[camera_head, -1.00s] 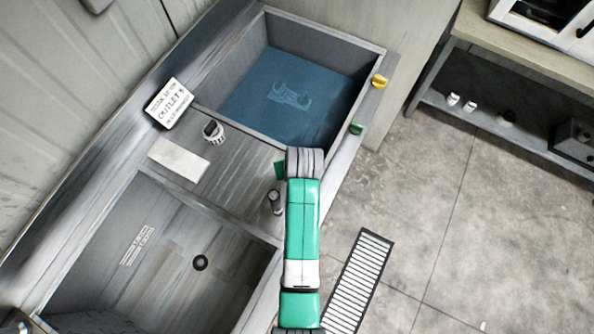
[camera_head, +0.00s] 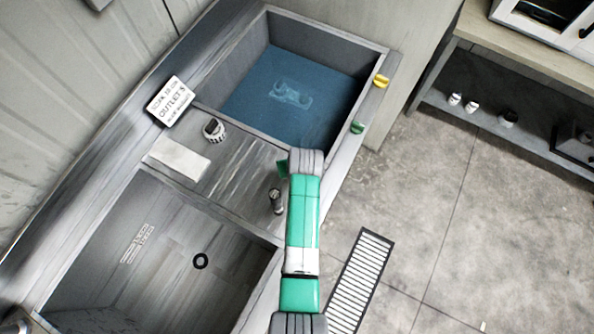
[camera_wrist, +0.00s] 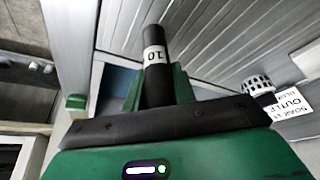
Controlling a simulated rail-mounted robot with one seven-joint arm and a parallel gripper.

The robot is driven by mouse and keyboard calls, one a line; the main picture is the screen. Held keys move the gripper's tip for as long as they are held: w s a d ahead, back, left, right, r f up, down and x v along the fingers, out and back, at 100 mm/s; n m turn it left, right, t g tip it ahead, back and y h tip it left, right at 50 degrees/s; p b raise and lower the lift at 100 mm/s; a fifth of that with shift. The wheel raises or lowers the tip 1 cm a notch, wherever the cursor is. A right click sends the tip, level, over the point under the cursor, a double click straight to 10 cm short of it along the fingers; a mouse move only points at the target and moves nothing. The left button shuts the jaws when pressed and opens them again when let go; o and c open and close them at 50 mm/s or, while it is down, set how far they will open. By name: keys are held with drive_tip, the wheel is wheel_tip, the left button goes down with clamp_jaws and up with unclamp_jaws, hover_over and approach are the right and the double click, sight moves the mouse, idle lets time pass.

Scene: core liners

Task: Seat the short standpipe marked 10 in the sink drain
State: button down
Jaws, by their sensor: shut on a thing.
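My gripper (camera_wrist: 155,88) is shut on a short black standpipe (camera_wrist: 155,38) with a white band marked 10. The pipe sticks out beyond the green fingers in the wrist view. In the head view my gripper (camera_head: 283,169) is mostly hidden by my wrist, beside the front rim of the water-filled basin. A dark ring-shaped drain (camera_head: 200,261) is in the floor of the empty sink (camera_head: 165,270) at lower left, well away from my gripper. A small dark cylinder (camera_head: 276,202) shows on the divider by my arm; I cannot tell which pipe it is.
The divider deck holds a white strainer (camera_head: 213,130) and a pale flat sheet (camera_head: 179,158). An outlet sign (camera_head: 172,102) leans at the back. The other basin (camera_head: 285,90) holds blue water. Yellow (camera_head: 381,81) and green (camera_head: 357,127) knobs sit on the front rim.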

drive_tip(key=shift+r, duration=0.6)
drive_tip(key=s+d+r, duration=0.1)
drive_tip(key=s+r, duration=0.1)
drive_tip(key=s, duration=0.6)
drive_tip(key=s+d+r, duration=0.1)
drive_tip(key=s+r, duration=0.1)
drive_tip(key=s, duration=0.5)
drive_tip(key=shift+s+d, duration=0.35)
drive_tip(key=shift+s, duration=0.05)
